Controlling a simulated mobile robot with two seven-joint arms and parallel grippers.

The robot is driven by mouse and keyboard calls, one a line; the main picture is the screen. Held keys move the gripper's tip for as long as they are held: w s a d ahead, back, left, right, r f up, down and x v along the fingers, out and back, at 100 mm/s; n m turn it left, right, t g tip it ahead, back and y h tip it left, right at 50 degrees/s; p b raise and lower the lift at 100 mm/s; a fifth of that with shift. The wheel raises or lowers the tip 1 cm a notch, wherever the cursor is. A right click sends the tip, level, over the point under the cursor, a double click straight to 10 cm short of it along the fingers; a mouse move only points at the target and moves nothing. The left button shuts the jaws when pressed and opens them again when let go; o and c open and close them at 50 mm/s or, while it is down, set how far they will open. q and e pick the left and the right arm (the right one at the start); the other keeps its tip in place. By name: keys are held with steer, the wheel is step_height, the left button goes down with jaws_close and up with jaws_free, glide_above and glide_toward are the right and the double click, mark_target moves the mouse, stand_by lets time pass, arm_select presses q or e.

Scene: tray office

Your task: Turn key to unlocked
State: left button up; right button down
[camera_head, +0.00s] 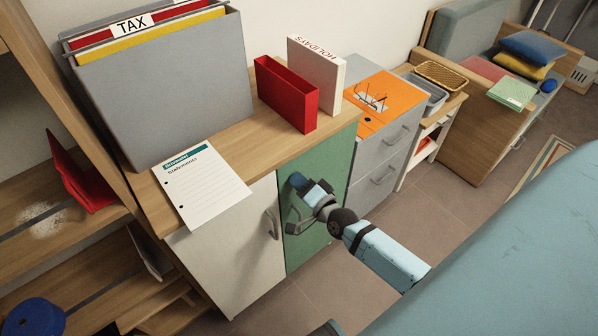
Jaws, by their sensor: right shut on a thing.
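A green cabinet door (325,165) is closed, beside a white door. My right gripper (300,188) is at the upper left part of the green door, its arm coming in from the lower right. It is shut on a small dark-blue piece (296,180), which looks like the head of the key. The key's shaft and the lock are hidden, so I cannot tell which way the key is turned. My left gripper is not in view.
The white door (232,250) has a metal handle (272,224). On the cabinet top are a grey file box (165,95), a paper sheet (203,190), a red holder (285,95) and a white "HOLIDAYS" binder (318,75). Grey drawers (375,165) stand to the right. Tiled floor lies in front.

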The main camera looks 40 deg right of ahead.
steer(key=m, duration=0.4)
steer(key=shift+f+m, duration=0.1)
steer(key=shift+m, duration=0.6)
steer(key=c, duration=1.2)
jaws_free()
steer(key=s, duration=0.9)
steer(key=s+d, duration=0.1)
steer(key=s, duration=0.3)
steer(key=shift+s, duration=0.35)
steer(key=shift+d, duration=0.1)
